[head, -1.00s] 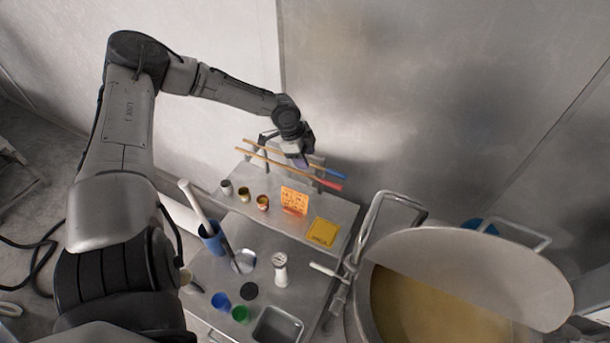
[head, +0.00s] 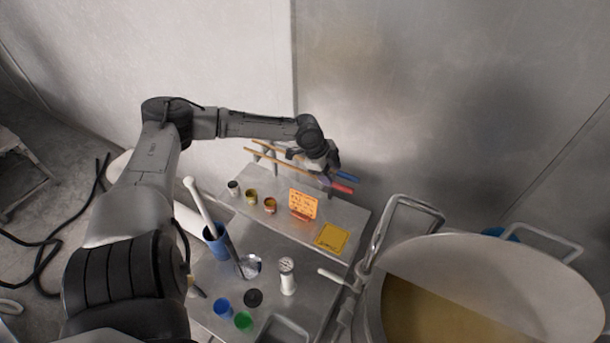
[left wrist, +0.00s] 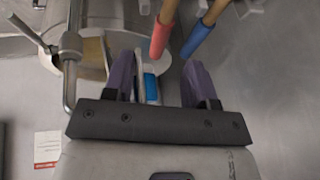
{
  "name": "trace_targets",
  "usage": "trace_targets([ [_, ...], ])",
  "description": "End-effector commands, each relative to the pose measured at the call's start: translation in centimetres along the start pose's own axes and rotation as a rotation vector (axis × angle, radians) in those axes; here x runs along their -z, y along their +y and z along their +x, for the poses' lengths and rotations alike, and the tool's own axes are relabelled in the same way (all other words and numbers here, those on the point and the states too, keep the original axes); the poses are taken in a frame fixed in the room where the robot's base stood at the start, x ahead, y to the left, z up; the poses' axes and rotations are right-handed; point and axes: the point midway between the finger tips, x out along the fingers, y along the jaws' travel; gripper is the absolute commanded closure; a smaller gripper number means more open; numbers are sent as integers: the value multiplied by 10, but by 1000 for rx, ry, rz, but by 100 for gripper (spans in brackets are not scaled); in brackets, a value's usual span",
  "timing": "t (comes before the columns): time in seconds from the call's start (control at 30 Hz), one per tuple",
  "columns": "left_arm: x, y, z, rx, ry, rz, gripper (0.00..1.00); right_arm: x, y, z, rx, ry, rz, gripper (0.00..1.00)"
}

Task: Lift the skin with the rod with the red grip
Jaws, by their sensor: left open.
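The rod with the red grip (head: 341,188) lies on a rack at the back of the bench, with its wooden shaft running left. A rod with a blue grip (head: 347,176) lies beside it, farther back. My left gripper (head: 325,178) is open over the rods, close to the grips, and hides part of the shafts. In the left wrist view the red grip (left wrist: 161,38) and the blue grip (left wrist: 196,40) show just beyond and between the purple fingers, with nothing held. The large pot (head: 575,290) holds yellowish contents (head: 430,310); I cannot make out a skin. My right gripper is out of view.
A blue holder (head: 216,243), a white grinder (head: 287,278) and colored cups (head: 243,320) are below. A metal wall is close behind the rods.

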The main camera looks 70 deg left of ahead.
Motion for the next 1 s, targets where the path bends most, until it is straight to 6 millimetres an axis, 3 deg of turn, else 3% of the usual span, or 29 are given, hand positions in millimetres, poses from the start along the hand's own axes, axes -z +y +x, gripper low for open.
trace_targets([
  [0.33, 2, 0, 12, -1, 3, -1, 48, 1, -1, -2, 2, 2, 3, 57],
  [0.73, 3, -2, 52, -1, 1, 0, 48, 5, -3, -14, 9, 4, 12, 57],
  [1.0, 3, -1, 58, -1, -1, 3, 48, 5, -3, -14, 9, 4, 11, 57],
])
